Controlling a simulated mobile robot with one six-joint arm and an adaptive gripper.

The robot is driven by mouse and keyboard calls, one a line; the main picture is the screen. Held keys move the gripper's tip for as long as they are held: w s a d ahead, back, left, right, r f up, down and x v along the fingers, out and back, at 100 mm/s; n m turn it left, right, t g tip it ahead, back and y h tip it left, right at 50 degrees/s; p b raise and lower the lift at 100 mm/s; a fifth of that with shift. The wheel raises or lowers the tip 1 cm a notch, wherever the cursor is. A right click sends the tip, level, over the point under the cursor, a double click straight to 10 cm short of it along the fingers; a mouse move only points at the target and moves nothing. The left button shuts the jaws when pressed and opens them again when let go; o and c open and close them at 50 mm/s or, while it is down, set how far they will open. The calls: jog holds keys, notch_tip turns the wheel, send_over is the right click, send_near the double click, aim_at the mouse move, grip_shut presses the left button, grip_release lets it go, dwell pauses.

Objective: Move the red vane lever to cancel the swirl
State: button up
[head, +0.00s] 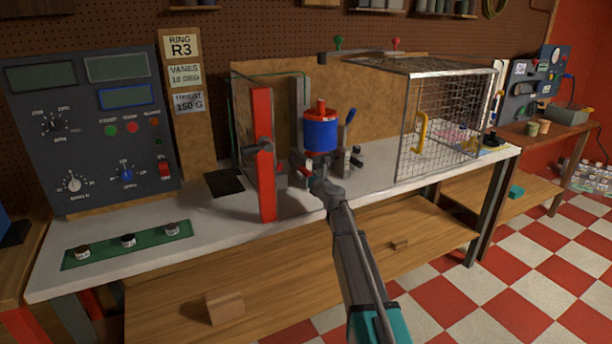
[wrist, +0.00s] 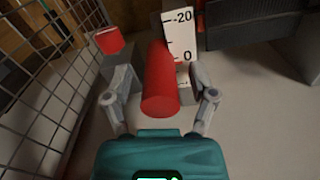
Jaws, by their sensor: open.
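The red vane lever (wrist: 160,82) shows in the wrist view as a red rod between the two fingers of my gripper (wrist: 160,76). The fingers are open, one on each side, with a visible gap to the lever. Behind the lever stands a white scale (wrist: 181,32) marked -20 and 0. The lever's far end is near the 0 mark; its exact reading cannot be told. In the head view my gripper (head: 316,183) is low in front of the blue drum with a red top (head: 320,137), and the lever is not clearly visible there.
A red upright panel edge (head: 262,150) stands just left of my gripper. A wire cage (head: 445,120) with a yellow handle is to the right. A control panel (head: 90,130) stands at the left. In the wrist view, mesh (wrist: 50,70) and a red-topped grey block (wrist: 118,66) are close on the left.

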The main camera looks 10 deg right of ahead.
grip_shut()
jog(key=shift+f+b, duration=0.75)
jog(key=shift+b, duration=0.1)
grip_release()
jog(key=shift+w, duration=0.1)
dwell(0.4)
jog(key=shift+v, duration=6)
jog(key=shift+c, duration=0.2)
